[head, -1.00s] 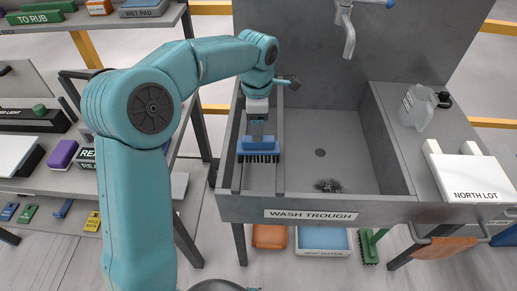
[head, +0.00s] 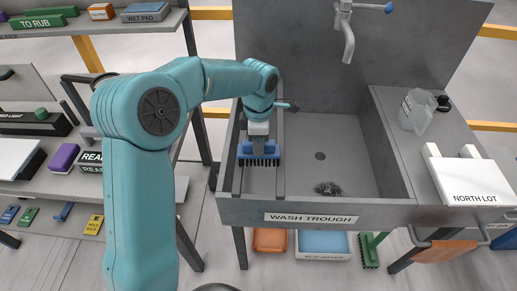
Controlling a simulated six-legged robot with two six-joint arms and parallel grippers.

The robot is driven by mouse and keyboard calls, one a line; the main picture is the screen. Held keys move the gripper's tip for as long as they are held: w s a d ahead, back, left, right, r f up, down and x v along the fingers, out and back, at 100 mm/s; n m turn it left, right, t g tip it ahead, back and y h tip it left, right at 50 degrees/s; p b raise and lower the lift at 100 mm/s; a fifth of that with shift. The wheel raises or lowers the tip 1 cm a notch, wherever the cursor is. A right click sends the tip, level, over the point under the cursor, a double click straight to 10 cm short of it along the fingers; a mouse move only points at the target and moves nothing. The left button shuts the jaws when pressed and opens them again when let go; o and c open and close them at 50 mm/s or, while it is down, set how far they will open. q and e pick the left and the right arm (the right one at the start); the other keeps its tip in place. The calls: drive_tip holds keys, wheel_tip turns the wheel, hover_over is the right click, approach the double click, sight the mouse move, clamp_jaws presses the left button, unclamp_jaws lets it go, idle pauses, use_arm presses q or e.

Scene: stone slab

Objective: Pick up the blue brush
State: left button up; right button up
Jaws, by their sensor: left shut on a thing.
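The blue brush (head: 260,151) has a blue block and dark bristles pointing down. It is at the left side of the wash trough (head: 312,207), over the ledge there. My left gripper (head: 259,140) comes down from above and is shut on the top of the brush. I cannot tell whether the bristles touch the ledge. My right gripper is not in view.
A tap (head: 348,35) hangs over the basin. A rack with labelled items fills the left.

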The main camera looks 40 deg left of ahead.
use_arm(q)
drive_tip(key=shift+r, duration=0.1)
wheel_tip(320, 180, up, 20)
drive_tip(key=p, duration=0.2)
